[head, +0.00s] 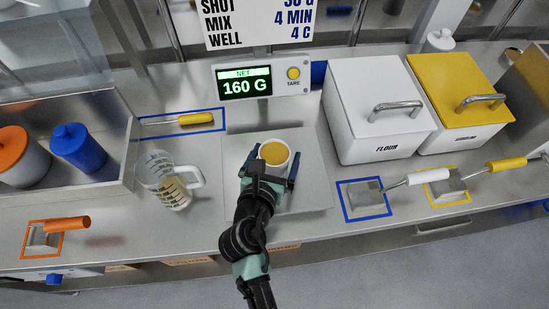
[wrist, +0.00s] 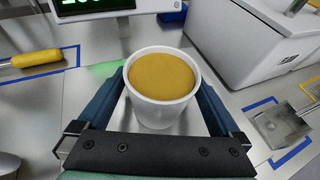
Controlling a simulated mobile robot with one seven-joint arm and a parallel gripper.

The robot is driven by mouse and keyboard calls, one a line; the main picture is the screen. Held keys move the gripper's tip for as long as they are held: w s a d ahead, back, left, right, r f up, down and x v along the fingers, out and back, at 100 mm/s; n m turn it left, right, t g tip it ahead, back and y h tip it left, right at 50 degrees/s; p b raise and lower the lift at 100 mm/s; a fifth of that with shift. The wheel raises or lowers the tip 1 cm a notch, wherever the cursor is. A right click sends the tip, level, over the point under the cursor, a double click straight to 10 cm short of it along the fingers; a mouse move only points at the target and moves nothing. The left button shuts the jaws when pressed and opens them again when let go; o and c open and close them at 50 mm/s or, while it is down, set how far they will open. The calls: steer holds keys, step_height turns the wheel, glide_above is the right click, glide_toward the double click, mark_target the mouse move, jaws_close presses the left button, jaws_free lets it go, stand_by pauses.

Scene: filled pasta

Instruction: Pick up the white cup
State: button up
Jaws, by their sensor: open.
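The white cup (head: 287,165) stands upright on the metal scale plate (head: 315,180) below the display, and holds a yellow-orange filling up near its rim. In the wrist view the white cup (wrist: 161,108) sits between the two blue fingers of my gripper (wrist: 160,110). The fingers are open, one on each side of the cup. Narrow gaps seem to show beside its lower part; I cannot tell whether either finger touches it. In the head view my gripper (head: 269,172) reaches the cup from the front, and hides its lower front.
A clear measuring jug (head: 165,185) stands left of the plate. The scale display (head: 246,82) reads 160 G behind the cup. A white FLOUR bin (head: 375,100) and a yellow-lidded bin (head: 460,85) stand right. A scoop with a white handle (head: 422,178) lies at right.

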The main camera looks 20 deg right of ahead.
steer(key=shift+x, duration=1.15)
steer(key=shift+r, duration=0.1)
jaws_close()
